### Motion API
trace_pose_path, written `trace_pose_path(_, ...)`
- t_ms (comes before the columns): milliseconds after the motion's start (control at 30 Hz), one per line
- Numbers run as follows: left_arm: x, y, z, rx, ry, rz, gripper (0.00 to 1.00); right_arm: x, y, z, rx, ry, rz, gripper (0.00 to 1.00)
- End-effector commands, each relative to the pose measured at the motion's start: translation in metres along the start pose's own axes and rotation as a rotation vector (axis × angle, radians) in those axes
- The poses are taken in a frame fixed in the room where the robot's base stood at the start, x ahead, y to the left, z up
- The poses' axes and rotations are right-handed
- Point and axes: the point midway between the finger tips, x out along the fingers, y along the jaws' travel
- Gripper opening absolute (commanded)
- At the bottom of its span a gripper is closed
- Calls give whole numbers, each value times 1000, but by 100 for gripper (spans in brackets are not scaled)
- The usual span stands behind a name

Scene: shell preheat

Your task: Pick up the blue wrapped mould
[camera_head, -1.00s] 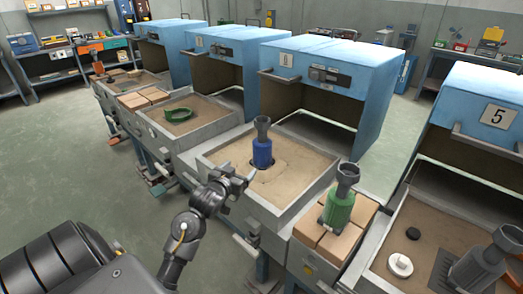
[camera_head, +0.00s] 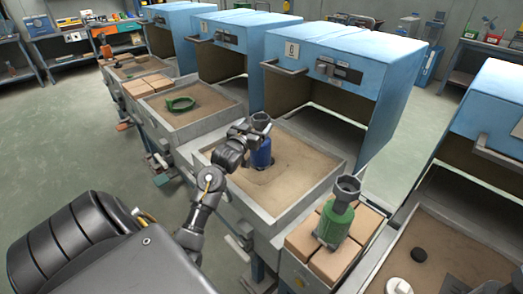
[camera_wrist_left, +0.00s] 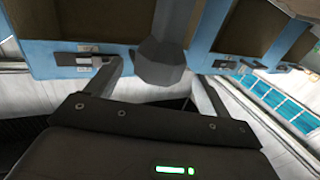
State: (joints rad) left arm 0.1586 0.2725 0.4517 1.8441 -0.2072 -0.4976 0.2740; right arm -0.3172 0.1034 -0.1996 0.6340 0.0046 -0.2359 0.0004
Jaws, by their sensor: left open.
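The blue wrapped mould (camera_head: 263,152) stands upright in the sand tray (camera_head: 322,184) in front of the middle blue hood, a grey funnel-shaped cup on top. My left gripper (camera_head: 250,131) is at the mould's upper part, coming from the left and partly covering it. In the left wrist view, the open fingers (camera_wrist_left: 160,80) point toward the dark grey cup (camera_wrist_left: 160,58), which appears between them. I cannot tell whether they touch it. The mould's blue body is hidden there. My right gripper is not in view.
A green mould (camera_head: 337,222) with a grey cup stands on tan bricks (camera_head: 333,262) at the right of the tray. A green ring (camera_head: 180,104) lies in the sand tray to the left. A blue hood (camera_head: 345,50) rises behind the mould.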

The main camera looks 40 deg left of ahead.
Motion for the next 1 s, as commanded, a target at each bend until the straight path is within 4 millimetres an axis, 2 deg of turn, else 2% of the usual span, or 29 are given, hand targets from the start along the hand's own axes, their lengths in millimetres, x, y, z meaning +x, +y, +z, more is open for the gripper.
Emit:
trace_pose_path(100,10,1,-1,-1,1,1,81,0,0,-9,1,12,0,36)
trace_pose_path(333,19,2,-2,-1,1,3,81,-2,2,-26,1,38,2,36)
trace_pose_path(633,60,2,0,0,0,4,81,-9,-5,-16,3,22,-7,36)
trace_pose_path(933,65,3,1,1,1,4,81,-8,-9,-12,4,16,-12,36)
trace_pose_path(1000,65,3,1,1,1,4,73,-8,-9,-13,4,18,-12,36)
